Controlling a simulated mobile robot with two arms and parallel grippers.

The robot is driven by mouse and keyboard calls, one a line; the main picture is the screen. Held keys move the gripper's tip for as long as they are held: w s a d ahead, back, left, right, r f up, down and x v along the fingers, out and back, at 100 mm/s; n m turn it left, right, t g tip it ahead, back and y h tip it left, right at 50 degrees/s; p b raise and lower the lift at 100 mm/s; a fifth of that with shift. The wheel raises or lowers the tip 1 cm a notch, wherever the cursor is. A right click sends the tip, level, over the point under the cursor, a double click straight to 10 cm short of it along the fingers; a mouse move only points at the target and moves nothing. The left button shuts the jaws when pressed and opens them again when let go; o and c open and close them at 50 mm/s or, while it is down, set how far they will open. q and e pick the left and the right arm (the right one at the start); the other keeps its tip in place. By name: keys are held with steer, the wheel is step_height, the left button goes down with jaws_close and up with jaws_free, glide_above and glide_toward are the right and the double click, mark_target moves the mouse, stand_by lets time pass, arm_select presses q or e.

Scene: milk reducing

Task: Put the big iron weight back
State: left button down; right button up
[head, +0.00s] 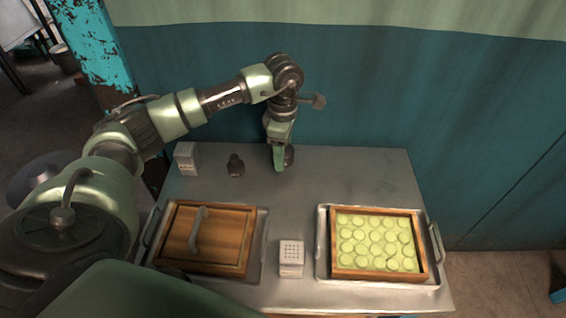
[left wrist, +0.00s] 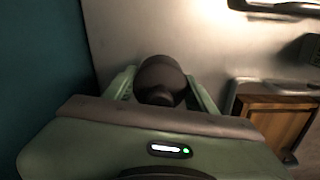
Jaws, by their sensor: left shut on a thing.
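My left gripper (head: 280,160) is over the back middle of the metal table, pointing down. It is shut on a dark iron weight (head: 289,155), partly hidden behind its fingers. In the left wrist view the rounded dark weight (left wrist: 162,80) sits between the two green fingers (left wrist: 162,90). I cannot tell if its base touches the table. A second, smaller-looking dark weight (head: 236,167) stands on the table to the left of the gripper. My right gripper is not in view.
A wooden box with a handled lid (head: 180,235) sits in a metal tray at front left. A wooden frame of pale green rounds (head: 338,270) sits in another tray at right. A white box (head: 186,158) stands back left; a holed white block (head: 291,262) stands between the trays.

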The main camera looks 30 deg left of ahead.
arm_select(q)
steer(key=shift+w+f, duration=0.1)
steer(key=shift+f, duration=0.55)
step_height(320, 180, down, 3)
steer(key=shift+f+p, duration=0.1)
steer(key=shift+p, duration=0.2)
steer(key=shift+f, duration=0.1)
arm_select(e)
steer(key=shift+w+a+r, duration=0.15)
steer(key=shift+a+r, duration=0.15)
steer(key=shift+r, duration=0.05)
arm_select(q)
steer(key=shift+f, duration=0.2)
steer(key=shift+c, duration=2.4)
jaws_free()
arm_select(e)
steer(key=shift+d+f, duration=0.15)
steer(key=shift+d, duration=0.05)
arm_select(q)
steer(key=shift+r, duration=0.1)
